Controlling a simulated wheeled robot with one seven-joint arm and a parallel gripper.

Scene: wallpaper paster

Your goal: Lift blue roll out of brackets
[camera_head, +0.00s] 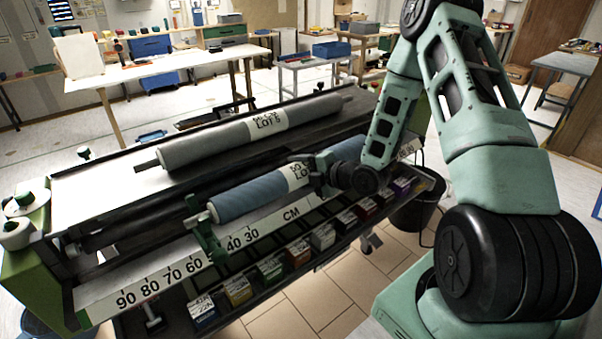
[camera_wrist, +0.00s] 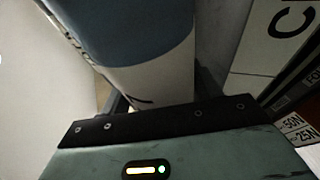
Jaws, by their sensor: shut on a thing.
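The blue roll (camera_head: 250,195) lies lengthwise over the front of the pasting machine, with a white label band near its middle. Its left end is at a green bracket (camera_head: 204,232); I cannot tell whether it still rests in it. The right bracket is hidden behind my arm. My gripper (camera_head: 318,176) is shut on the blue roll at its label band. In the wrist view the blue roll (camera_wrist: 135,35) and its white band fill the space between the fingers, whose tips are mostly hidden.
A grey roll (camera_head: 250,130) lies behind on the machine's top. A white CM scale (camera_head: 165,273) runs along the front edge, above a tray of several small coloured boxes (camera_head: 270,268). A black bin (camera_head: 415,210) stands at the right. White tables (camera_head: 150,68) are farther back.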

